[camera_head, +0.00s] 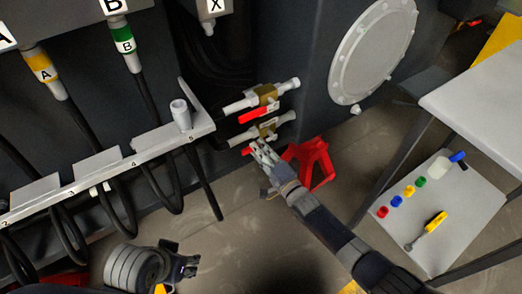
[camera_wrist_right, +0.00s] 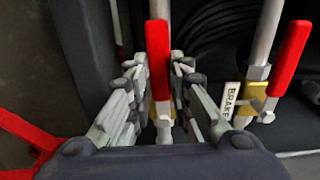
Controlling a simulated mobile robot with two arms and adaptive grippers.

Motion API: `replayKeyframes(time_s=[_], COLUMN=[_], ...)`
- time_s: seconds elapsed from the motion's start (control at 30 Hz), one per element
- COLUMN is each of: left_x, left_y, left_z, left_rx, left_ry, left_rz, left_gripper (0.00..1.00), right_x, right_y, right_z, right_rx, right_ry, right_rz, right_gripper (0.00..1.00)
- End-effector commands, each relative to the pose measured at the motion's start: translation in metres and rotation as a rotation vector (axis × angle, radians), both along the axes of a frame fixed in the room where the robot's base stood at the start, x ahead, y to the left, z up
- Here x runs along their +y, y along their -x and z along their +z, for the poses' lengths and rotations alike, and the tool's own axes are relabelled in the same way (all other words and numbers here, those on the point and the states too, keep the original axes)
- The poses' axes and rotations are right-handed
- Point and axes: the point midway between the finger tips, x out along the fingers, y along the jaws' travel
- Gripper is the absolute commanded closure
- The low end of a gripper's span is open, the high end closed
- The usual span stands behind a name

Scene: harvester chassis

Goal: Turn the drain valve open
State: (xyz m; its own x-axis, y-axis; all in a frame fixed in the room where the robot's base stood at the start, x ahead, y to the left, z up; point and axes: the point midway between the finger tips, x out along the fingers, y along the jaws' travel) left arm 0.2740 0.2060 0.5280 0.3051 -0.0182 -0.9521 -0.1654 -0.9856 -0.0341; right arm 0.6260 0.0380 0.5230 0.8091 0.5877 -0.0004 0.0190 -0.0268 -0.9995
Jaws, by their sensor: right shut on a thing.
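Two valves with brass bodies and red levers sit on pipes at the dark chassis wall, an upper one (camera_head: 265,95) and a lower one (camera_head: 270,129). My right gripper (camera_head: 260,150) is at the lower valve and shut on its red lever (camera_wrist_right: 158,60), which stands between the fingers in the right wrist view. The fingers hide most of this valve's body. The other valve's red lever (camera_wrist_right: 290,57) is free, with a tag reading BRAKE (camera_wrist_right: 231,101) beside it. No label shows on the gripped valve.
A red stand (camera_head: 312,163) is on the floor close behind my right gripper. A grey rack (camera_head: 110,158) with hanging hoses is to the left. A round cover (camera_head: 372,50) is on the wall. A table (camera_head: 485,95) and a shelf with coloured caps (camera_head: 455,205) are at right.

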Motion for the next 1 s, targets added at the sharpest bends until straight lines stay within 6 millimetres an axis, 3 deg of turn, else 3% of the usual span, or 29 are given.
replayKeyframes(time_s=[0.63, 0.67, 0.73, 1.0], left_x=[-0.0002, -0.0002, -0.0002, -0.0003], left_y=[-0.0002, -0.0002, -0.0003, -0.0003], left_z=[0.002, 0.002, 0.002, 0.0018], left_rx=[-0.001, -0.001, -0.001, -0.001], left_ry=[0.0, 0.0, 0.0, 0.001], left_rz=[0.0, 0.0, 0.0, 0.0], left_gripper=[0.6, 0.6, 0.6, 0.6], right_x=[-0.0001, -0.0001, -0.0001, 0.0], right_y=[0.0003, 0.0003, 0.0003, 0.0001], right_z=[0.0026, 0.0026, 0.0027, 0.003], right_rx=[0.034, 0.033, 0.032, 0.029], right_ry=[-0.045, -0.045, -0.045, -0.04], right_rz=[-0.001, -0.001, -0.001, 0.0], right_gripper=[1.0, 0.74, 0.61, 0.61])
